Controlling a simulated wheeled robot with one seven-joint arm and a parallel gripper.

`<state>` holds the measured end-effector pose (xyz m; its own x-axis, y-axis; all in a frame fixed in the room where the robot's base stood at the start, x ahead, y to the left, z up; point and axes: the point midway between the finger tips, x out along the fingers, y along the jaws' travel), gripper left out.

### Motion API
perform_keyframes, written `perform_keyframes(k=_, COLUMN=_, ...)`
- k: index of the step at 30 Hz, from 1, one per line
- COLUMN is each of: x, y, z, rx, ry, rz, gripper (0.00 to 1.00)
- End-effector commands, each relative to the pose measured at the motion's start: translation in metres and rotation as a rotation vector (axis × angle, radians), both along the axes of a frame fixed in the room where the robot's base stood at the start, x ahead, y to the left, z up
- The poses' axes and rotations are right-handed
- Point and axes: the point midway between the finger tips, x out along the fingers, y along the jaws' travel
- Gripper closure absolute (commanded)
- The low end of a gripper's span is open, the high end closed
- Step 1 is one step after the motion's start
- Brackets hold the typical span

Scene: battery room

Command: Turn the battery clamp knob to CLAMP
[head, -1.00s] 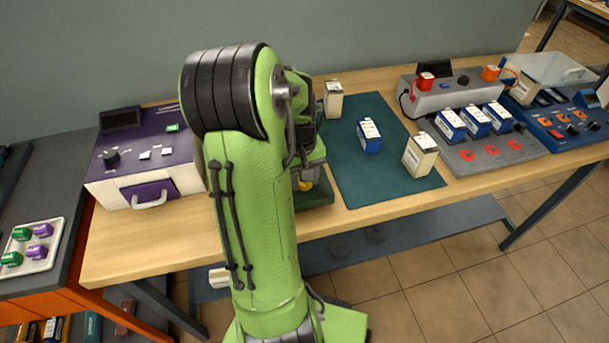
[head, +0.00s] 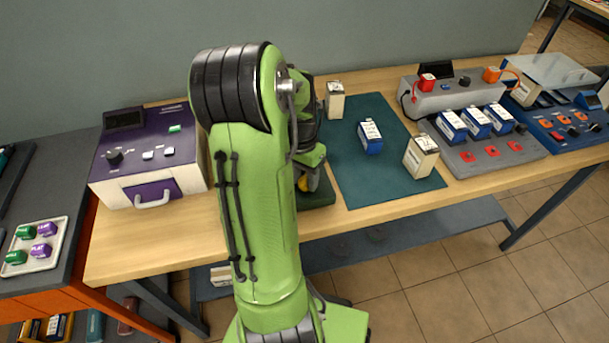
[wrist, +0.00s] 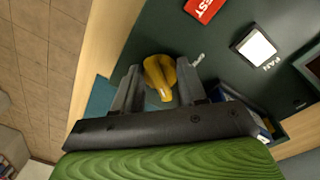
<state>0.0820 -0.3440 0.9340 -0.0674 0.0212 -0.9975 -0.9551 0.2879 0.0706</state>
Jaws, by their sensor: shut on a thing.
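The clamp knob (wrist: 160,72) is yellow with a pointed handle, on a dark green panel (wrist: 222,35) in the wrist view. My gripper (wrist: 159,80) has one dark finger on each side of the knob and is shut on it. In the wrist view the knob's narrow end points down toward my palm. A small pale marking lies just right of the knob, too small to read. In the head view only a bit of yellow (head: 303,183) shows beside my wrist, and my arm hides most of the dark green base (head: 318,193).
Right of my arm, a green mat (head: 350,185) holds batteries. A purple tester (head: 180,128) stands left. Grey (head: 500,152) and blue (head: 550,135) stations stand right.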

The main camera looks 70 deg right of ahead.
Motion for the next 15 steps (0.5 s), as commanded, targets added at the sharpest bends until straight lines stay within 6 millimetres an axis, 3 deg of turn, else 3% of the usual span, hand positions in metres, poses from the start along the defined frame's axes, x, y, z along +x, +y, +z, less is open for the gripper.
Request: perform_keyframes(k=15, x=0.0004, y=-0.0020, z=0.0013, rx=-0.005, ry=-0.001, rz=-0.167, gripper=0.89)
